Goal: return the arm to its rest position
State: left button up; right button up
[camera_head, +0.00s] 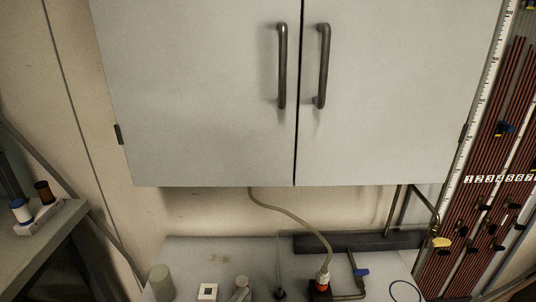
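Neither of my grippers and neither of my arms shows in the head view. Whether they are open or shut is hidden from me. A grey wall cabinet (200,90) fills the upper middle of the view. Its two doors are shut, each with a dark vertical handle: the left handle (282,66) and the right handle (322,66) stand close to the middle seam.
Below the cabinet is a grey bench top (215,255) with a hose (295,217), a red-collared fitting (323,281), a blue-handled valve (361,272) and a greenish cylinder (162,282). A side table (30,245) stands left; a panel of red tubes (490,190) stands right.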

pick_arm(q)
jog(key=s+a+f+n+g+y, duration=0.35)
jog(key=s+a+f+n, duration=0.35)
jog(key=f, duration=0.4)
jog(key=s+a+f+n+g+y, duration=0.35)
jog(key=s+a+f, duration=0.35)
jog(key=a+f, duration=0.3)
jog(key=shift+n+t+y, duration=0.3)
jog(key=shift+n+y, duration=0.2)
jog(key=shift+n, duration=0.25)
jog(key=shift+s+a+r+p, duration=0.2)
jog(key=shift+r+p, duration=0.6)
jog(key=shift+p, duration=1.4)
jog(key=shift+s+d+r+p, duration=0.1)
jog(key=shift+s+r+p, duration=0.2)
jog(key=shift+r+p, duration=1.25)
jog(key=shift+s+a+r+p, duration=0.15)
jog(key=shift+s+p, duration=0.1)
jog(key=shift+p, duration=2.6)
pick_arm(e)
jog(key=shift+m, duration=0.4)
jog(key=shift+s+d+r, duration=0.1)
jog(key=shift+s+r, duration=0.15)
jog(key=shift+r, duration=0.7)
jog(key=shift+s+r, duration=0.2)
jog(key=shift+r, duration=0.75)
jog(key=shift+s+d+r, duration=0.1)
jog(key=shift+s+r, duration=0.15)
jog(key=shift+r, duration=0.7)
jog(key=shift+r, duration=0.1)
